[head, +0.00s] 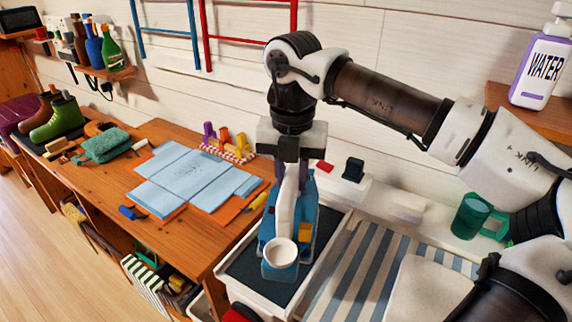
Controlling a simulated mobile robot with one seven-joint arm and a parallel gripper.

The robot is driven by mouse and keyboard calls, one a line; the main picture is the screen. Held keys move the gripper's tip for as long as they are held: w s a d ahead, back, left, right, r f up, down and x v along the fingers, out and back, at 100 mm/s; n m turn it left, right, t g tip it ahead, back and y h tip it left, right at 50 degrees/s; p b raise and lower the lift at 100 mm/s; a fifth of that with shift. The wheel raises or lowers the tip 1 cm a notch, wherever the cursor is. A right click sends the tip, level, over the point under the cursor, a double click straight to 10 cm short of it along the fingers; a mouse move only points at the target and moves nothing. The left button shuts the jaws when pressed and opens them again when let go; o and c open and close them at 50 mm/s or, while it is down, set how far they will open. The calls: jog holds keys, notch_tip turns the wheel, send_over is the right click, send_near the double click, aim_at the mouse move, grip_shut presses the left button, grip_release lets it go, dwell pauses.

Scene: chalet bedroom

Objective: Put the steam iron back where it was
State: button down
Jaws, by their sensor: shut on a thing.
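My gripper (289,163) points down and is shut on the steam iron (301,218). The iron has a blue body and a white upper part, with a round white piece at its near end. The iron is over a white-rimmed tray (321,260) with a dark lining. The iron covers part of the tray. I cannot tell whether its underside touches the lining.
A wooden desk (160,215) on the left holds blue sheets (185,180), a green cloth (105,146) and small tools. A striped cloth (365,270) lies right of the tray.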

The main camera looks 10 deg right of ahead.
jog(key=shift+f+b, duration=1.4)
jog(key=shift+f, duration=1.3)
jog(key=shift+r, duration=0.1)
jog(key=shift+f+b, duration=0.4)
jog(key=shift+b, duration=0.1)
jog(key=shift+f, duration=0.2)
jog(key=c, duration=1.2)
grip_release()
jog(key=shift+o, duration=0.2)
